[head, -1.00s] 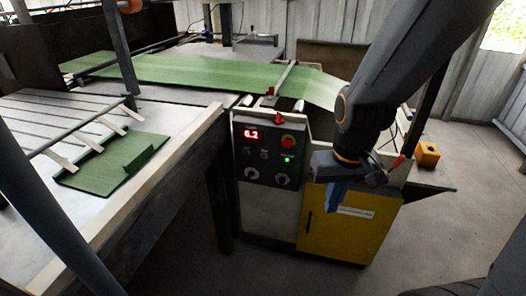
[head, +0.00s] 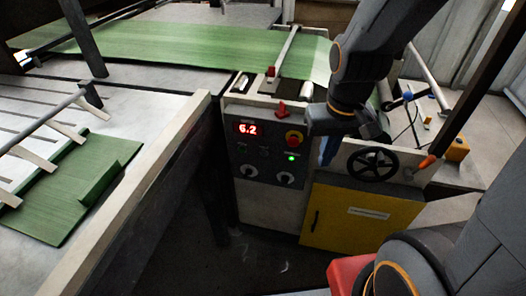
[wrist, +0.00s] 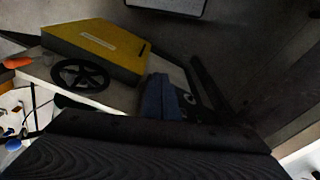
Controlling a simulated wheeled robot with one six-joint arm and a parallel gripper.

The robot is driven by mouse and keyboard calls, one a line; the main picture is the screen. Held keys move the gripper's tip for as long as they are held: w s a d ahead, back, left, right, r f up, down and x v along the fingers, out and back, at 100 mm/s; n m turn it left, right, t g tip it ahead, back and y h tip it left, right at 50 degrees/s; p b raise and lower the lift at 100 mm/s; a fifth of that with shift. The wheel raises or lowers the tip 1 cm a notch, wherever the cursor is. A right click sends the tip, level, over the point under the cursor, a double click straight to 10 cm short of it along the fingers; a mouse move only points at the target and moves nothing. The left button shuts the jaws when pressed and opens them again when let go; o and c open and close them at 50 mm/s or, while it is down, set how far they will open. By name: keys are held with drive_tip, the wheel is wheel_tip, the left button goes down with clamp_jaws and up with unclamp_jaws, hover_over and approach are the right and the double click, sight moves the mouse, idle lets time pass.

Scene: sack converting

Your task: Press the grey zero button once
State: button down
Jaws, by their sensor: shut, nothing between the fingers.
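The dark control panel (head: 268,158) stands on the front of the machine. It has a lit red display (head: 248,129) reading 6.2, a red stop button (head: 293,138), a lit green button (head: 291,157) and two pale knobs. Under the display the small markings are too dim for me to pick out the grey zero button. My gripper (head: 327,151) is shut and empty, just right of the panel and apart from the display side. Its blue fingers show in the wrist view (wrist: 162,98), where the panel face is mostly hidden or out of view.
A black handwheel (head: 371,163) and a yellow cabinet door (head: 355,215) are right of and below the panel. Green sheet (head: 190,45) runs across the machine. A pale table edge (head: 165,150) lies to the left; dark floor is open in front.

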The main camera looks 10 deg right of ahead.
sight(264, 154)
drive_tip(key=w+a+f+n+g+h+b, duration=0.1)
drive_tip(key=a+f+n+h+b, duration=0.25)
drive_tip(key=f+n, duration=0.35)
drive_tip(key=w+a+f+n+h+b, duration=0.25)
drive_tip(key=f+n+b, duration=0.25)
drive_tip(key=f+n, duration=0.25)
drive_tip(key=w+a+f+n+t+h+b, duration=0.1)
drive_tip(key=w+a+f+n+t+b, duration=0.1)
drive_tip(key=a+n, duration=0.3)
drive_tip(key=w+a+f+n+t+h+b, duration=0.1)
drive_tip(key=w+a+f+n+t+b, duration=0.2)
drive_tip(key=a+n, duration=0.3)
drive_tip(key=shift+w+a+f+t, duration=0.2)
drive_tip(key=shift+w+a+t, duration=0.15)
drive_tip(key=shift+w+t, duration=0.35)
drive_tip(key=shift+n, duration=0.25)
drive_tip(key=w+d+b, duration=0.2)
drive_tip(key=w+d, duration=0.1)
drive_tip(key=w, duration=0.5)
drive_tip(key=shift+w, duration=0.15)
